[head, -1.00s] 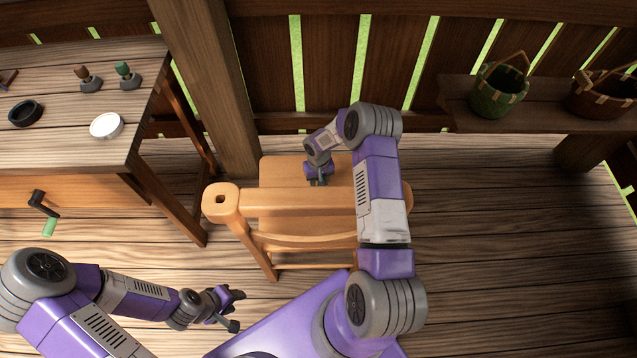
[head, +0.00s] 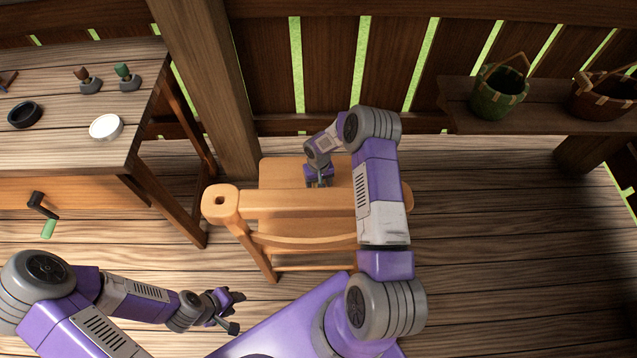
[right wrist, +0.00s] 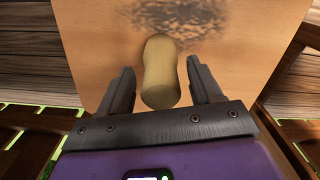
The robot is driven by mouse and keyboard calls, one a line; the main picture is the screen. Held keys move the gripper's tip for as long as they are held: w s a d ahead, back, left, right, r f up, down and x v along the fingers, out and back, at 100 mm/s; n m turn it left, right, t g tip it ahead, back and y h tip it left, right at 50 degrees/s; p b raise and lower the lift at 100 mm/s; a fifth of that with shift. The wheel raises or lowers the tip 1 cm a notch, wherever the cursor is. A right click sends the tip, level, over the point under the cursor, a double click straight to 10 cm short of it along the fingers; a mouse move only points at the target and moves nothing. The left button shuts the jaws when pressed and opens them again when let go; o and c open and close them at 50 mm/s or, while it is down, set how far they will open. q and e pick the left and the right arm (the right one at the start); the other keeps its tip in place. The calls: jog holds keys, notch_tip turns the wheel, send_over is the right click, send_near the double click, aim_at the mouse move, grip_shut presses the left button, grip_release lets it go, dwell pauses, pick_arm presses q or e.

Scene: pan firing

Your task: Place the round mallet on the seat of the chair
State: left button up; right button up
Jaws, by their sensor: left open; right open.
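The chair (head: 236,204) is light wood, seen from behind its backrest in the head view. Its seat (head: 278,172) shows beyond the backrest and fills the right wrist view (right wrist: 95,40). The round mallet (right wrist: 160,70), a pale tan rounded piece, is between the open fingers of my right gripper (right wrist: 163,88), with a gap on each side. It appears to rest on the seat; the mallet is hidden in the head view. My right gripper (head: 318,182) is low over the seat, behind the backrest. My left gripper (head: 236,312) is open and empty, left of my base.
A workbench (head: 60,152) at left holds a white dish (head: 105,127), a black ring (head: 25,114) and two stamp-like tools. A shelf (head: 545,116) at right holds a green basket (head: 498,92) and a brown basket (head: 600,95). A post (head: 205,80) stands behind the chair's left. Floor at right is clear.

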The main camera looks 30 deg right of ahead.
notch_tip(320, 180, up, 12)
jog(key=p, duration=0.3)
jog(key=shift+w, duration=0.1)
dwell(0.4)
